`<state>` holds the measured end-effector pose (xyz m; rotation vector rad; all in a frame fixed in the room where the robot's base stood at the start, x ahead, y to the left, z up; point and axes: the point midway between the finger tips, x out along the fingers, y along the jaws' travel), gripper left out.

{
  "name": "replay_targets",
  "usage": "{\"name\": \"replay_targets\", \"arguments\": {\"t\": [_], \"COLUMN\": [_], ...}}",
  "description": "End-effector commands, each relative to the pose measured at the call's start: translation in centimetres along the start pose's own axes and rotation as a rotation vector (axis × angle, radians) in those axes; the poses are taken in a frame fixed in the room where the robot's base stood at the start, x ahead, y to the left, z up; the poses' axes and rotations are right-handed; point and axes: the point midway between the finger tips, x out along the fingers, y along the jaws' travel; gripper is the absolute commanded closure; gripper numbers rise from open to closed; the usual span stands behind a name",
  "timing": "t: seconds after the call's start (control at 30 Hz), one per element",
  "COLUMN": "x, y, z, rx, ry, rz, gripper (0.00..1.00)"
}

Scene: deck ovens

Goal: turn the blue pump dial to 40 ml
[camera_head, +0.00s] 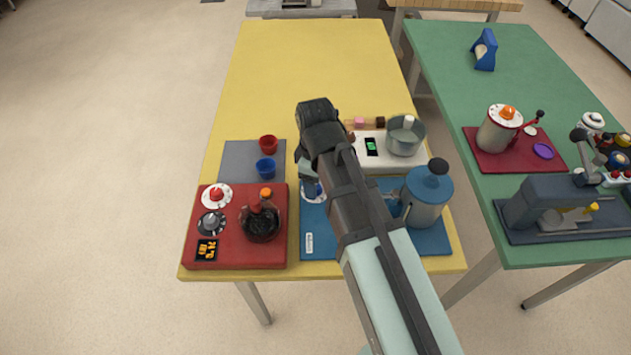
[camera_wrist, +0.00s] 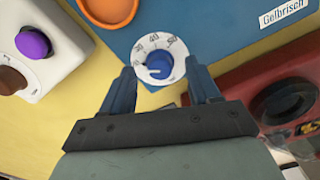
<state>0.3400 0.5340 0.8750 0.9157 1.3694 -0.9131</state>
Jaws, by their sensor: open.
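The blue pump dial (camera_wrist: 159,66) is a round blue knob on a white ring with printed numbers, set at the edge of a blue base plate (camera_wrist: 215,25). In the head view the dial (camera_head: 312,190) is partly hidden by my arm. The blue pump jug (camera_head: 428,200) stands on the same plate (camera_head: 322,243), right of my arm. My gripper (camera_wrist: 160,72) is open, with one finger on each side of the dial. I cannot tell whether the fingers touch it. Where the knob points is too small to read surely.
A red unit (camera_head: 195,255) with two knobs and a display lies to the left. Behind it, a red cup (camera_head: 268,144) and a blue cup (camera_head: 266,169) stand on a grey mat. A white unit with a pot (camera_head: 405,137) is behind the plate. The yellow table's far half is clear.

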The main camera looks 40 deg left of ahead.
Motion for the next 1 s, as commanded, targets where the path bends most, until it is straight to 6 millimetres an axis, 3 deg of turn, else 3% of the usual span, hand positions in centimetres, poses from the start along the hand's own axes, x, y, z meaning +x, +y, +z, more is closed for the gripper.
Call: {"name": "replay_targets", "arguments": {"t": [0.5,1.0], "x": [1.06,1.04], "y": [-0.01,-0.02], "z": [0.01,0.01], "rx": [0.0,0.0], "ry": [0.0,0.0], "rz": [0.0,0.0], "gripper": [0.39,0.86]}}
